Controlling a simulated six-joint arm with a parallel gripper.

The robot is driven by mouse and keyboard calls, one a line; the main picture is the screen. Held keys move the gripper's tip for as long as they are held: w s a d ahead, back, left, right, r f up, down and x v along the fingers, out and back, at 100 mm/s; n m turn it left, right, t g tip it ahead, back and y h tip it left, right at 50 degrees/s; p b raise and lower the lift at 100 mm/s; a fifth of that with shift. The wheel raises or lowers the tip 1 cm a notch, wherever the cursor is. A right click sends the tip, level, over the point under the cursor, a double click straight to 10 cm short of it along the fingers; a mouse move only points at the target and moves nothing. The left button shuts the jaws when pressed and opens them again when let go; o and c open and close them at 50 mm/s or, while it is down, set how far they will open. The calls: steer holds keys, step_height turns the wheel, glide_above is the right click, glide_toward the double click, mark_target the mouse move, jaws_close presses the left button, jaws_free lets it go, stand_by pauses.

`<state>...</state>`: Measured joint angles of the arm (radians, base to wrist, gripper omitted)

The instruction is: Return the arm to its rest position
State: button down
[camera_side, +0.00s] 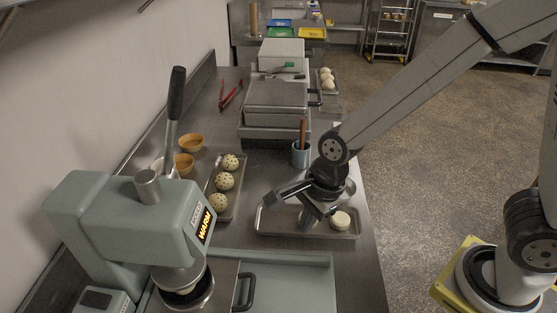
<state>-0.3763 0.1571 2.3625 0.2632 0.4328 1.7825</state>
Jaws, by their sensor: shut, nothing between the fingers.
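My gripper (306,219) points down over a shallow metal tray (275,226) on the steel counter. It is shut and empty. A pale round piece (341,220) lies at the tray's right end, just right of my gripper. My arm reaches in from the right, and its wrist hides part of the tray's back edge. I cannot tell whether the fingertips touch the tray.
A blue cup (300,154) with a wooden-handled tool stands just behind my wrist. A green press (130,220) with a lever stands at front left. A tray (238,203) holds speckled dough balls. Closed grills (276,103) stand behind. Open floor (420,160) lies right.

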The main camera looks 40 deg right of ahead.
steer(key=s+d+n+t+h, duration=0.1)
steer(key=s+d+n+h, duration=0.1)
steer(key=d+n, duration=1.2)
steer(key=shift+s+n, duration=0.2)
steer(key=shift+n, duration=2.2)
steer(key=shift+d, duration=0.1)
